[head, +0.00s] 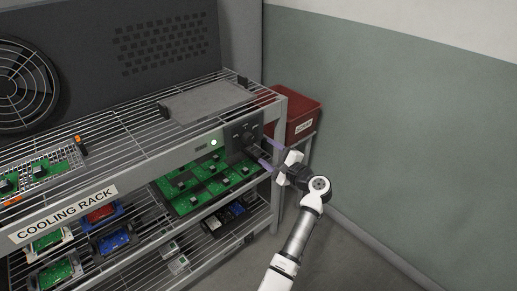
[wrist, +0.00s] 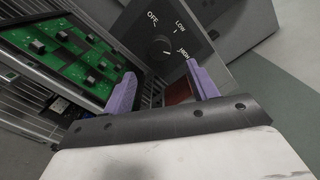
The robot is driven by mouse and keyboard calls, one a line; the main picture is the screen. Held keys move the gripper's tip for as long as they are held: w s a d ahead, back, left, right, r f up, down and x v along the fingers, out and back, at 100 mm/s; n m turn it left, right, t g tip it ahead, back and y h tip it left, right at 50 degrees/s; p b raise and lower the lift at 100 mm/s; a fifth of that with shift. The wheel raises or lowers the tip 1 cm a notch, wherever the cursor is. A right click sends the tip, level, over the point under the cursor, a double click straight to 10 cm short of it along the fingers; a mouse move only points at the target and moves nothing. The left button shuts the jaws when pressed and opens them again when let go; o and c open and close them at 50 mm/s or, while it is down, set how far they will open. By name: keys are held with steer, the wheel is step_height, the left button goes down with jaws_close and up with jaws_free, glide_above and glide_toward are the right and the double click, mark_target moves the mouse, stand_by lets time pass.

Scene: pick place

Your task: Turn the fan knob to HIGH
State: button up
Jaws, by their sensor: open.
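The fan knob (wrist: 161,48) is a round black dial on a dark control panel (head: 243,134), with OFF, LOW and HIGH printed around it in the wrist view. A small pale mark shows on the knob's lower right side. I cannot tell exactly which label it points at. My gripper (head: 267,151) is at the panel's right end, its purple fingers reaching toward the panel. In the wrist view my gripper (wrist: 160,82) is open, fingers wide apart, with the knob beyond and between the fingertips. No contact with the knob is visible. The knob is too small to make out in the head view.
The panel sits on a wire cooling rack (head: 65,215) holding several green circuit boards (head: 195,182). A large fan (head: 15,85) stands behind at left. A grey plate (head: 207,101) lies on the top shelf. A red bin (head: 302,115) is behind my gripper. Floor at right is clear.

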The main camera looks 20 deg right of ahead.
steer(key=v, duration=0.5)
steer(key=shift+s+b, duration=0.25)
steer(key=shift+b, duration=0.1)
